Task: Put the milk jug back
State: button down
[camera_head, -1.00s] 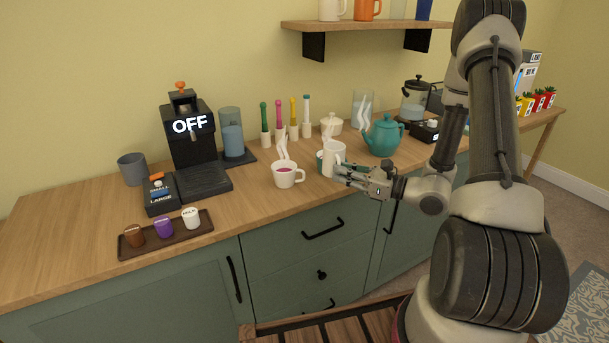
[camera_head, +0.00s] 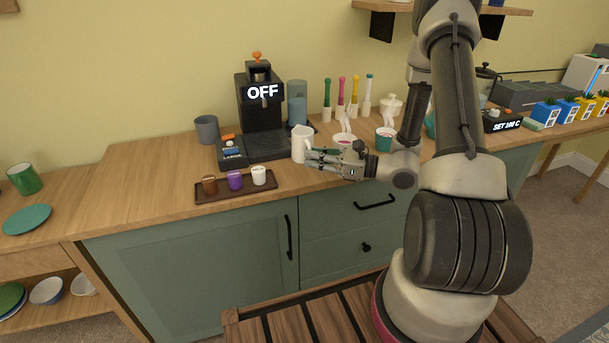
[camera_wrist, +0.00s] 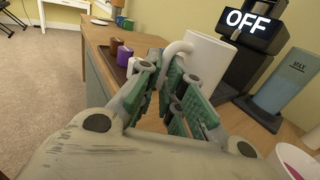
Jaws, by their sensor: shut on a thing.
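The white milk jug (camera_head: 299,144) is held in my gripper (camera_head: 325,157), upright, over the counter beside the coffee machine's black base. Whether its bottom touches the counter I cannot tell. In the wrist view the jug (camera_wrist: 205,62) stands between and beyond my gripper's fingers (camera_wrist: 178,95), which are shut around its handle (camera_wrist: 176,48). A dark tray (camera_head: 213,192) with brown, purple and white cups stands just left of the jug, the white cup (camera_head: 259,176) nearest.
The coffee machine (camera_head: 262,103) reads OFF behind the jug. A grey cup (camera_head: 207,129) is at the left. Bare counter lies left of the tray.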

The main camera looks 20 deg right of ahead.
jog(key=shift+f, duration=2.7)
jog(key=c, duration=1.6)
grip_release()
jog(key=shift+f, duration=0.15)
jog(key=shift+o, duration=0.2)
